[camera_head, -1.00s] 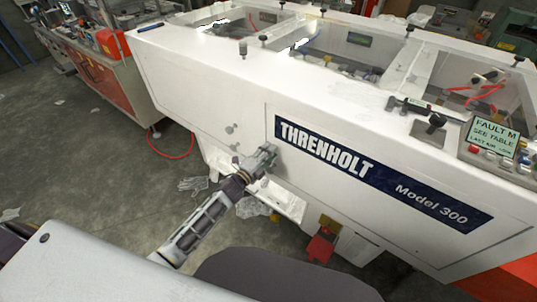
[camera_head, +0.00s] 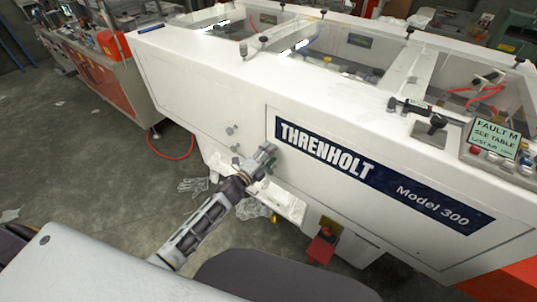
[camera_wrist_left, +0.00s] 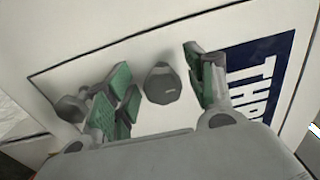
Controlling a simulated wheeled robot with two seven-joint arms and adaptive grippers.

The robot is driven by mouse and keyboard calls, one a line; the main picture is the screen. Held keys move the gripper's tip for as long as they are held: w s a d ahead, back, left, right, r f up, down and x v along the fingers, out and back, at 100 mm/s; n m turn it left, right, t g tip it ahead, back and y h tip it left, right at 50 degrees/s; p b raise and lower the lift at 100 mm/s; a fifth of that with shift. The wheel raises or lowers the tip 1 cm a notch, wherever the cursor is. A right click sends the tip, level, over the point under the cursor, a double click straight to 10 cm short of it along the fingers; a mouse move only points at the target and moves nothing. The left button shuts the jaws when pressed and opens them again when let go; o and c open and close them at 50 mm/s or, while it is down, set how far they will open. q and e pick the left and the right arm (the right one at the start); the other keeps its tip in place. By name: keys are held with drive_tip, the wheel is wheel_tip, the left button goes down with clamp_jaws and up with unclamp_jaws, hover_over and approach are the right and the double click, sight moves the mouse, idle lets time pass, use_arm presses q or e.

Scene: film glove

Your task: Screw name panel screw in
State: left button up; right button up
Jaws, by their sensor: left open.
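The name panel (camera_head: 350,232) is a flat white panel on the machine's front, with a dark blue THRENHOLT Model 300 band (camera_head: 383,176). In the left wrist view, a dark grey rounded screw head or knob (camera_wrist_left: 163,84) stands out from the white face between the two green-padded fingers of my left gripper (camera_wrist_left: 158,88). The fingers are open on either side of it, with visible gaps. In the head view, my left gripper (camera_head: 257,158) is at the panel's left edge and hides that screw. My right gripper does not show.
A white ledge (camera_head: 285,203) juts out below my gripper. A fault display (camera_head: 497,136) is at the right. The floor at left is mostly clear.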

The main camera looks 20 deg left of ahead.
use_arm(q)
drive_tip(key=v, duration=1.2)
idle(0.8)
drive_tip(key=shift+n, duration=0.3)
idle(0.5)
